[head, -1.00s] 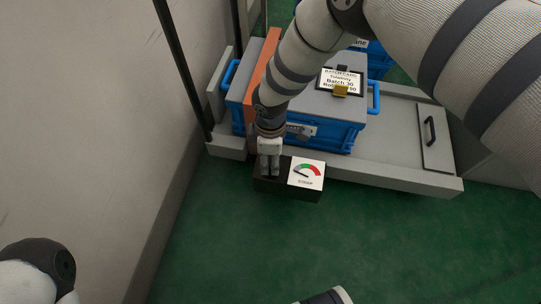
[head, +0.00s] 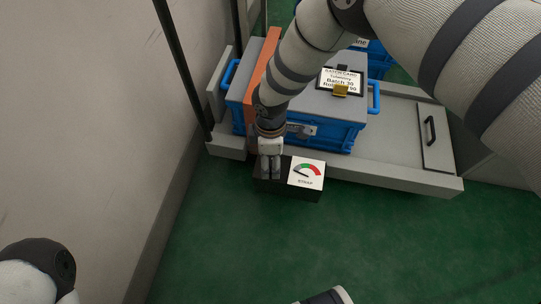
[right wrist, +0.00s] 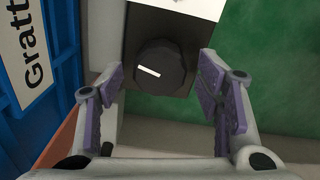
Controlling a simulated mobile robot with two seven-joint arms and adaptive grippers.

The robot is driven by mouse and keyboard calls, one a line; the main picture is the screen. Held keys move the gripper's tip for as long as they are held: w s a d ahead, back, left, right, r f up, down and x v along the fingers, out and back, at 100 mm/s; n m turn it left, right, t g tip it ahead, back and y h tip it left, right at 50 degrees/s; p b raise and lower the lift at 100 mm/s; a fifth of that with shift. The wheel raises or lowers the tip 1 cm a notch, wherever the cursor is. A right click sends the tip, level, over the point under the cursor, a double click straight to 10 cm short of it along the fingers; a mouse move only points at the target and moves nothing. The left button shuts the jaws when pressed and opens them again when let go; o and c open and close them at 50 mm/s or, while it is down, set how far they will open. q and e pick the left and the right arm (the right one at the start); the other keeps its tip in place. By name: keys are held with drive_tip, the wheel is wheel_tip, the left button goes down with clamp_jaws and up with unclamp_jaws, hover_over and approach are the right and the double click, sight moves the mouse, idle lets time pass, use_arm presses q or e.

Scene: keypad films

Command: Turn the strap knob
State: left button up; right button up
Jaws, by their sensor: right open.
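The strap knob (right wrist: 160,67) is a round dark knob with a white line mark, in the right wrist view. The line slants slightly down to the right. The knob is on a black box (head: 288,188) marked STRAP, with a gauge (head: 306,172) of green and red bands on its top. My right gripper (right wrist: 160,72) is open, one finger on each side of the knob, with gaps visible. In the head view my right gripper (head: 270,172) points down over the box's left part and hides the knob. My left gripper is out of view.
A blue crate (head: 336,137) with a grey lid and a batch card (head: 340,80) stands behind the box on a grey platform (head: 400,172). An orange strap (head: 262,62) runs over the crate. A wall stands at left. Green floor (head: 400,240) in front is clear.

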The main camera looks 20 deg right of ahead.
sight(271, 159)
wheel_tip(271, 159, up, 12)
idle(0.4)
